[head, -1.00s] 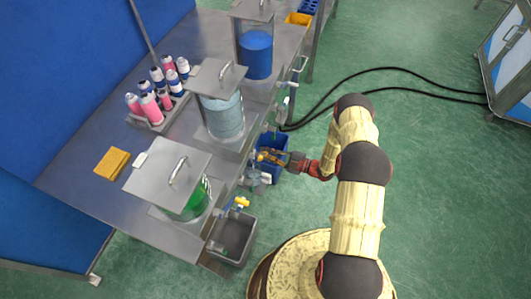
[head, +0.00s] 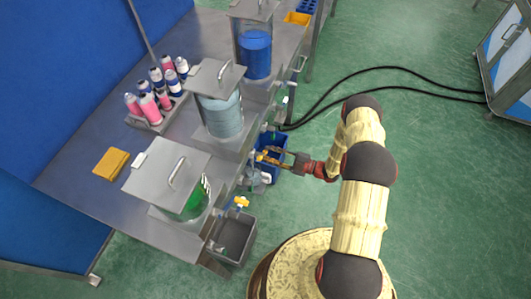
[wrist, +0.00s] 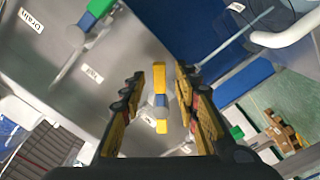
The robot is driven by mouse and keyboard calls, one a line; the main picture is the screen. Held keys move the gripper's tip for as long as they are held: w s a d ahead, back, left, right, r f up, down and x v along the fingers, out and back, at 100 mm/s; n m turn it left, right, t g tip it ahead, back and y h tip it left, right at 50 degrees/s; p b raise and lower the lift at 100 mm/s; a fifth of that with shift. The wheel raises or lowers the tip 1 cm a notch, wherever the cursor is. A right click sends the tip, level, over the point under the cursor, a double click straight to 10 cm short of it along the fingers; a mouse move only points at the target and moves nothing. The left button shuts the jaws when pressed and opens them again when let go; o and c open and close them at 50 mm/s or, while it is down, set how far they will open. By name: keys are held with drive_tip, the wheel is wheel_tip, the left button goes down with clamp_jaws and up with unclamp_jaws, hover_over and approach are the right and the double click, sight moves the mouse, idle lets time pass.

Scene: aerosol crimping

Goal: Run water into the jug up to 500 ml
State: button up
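My gripper (head: 268,156) reaches the front of the bench below the middle tank of pale water (head: 224,116). In the wrist view, its fingers (wrist: 162,108) are spread wide and hold nothing. The clear jug (head: 258,180) stands low in front of the bench, just below my gripper in the head picture. Its water level and marks are too small to read. A pale curved handle (wrist: 288,30) at the wrist view's upper right may be the jug's.
A blue bin (head: 281,145) is under my gripper, and a grey basin (head: 235,238) is nearer. A green-handled tap (wrist: 98,10) is beside a "Drain" label (wrist: 31,20). Tanks of green (head: 188,200) and blue liquid (head: 256,55) flank the middle one. Black hoses (head: 385,69) cross the floor.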

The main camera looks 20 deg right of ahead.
drive_tip(key=v, duration=0.9)
drive_tip(key=shift+d, duration=0.15)
drive_tip(key=shift+s, duration=0.1)
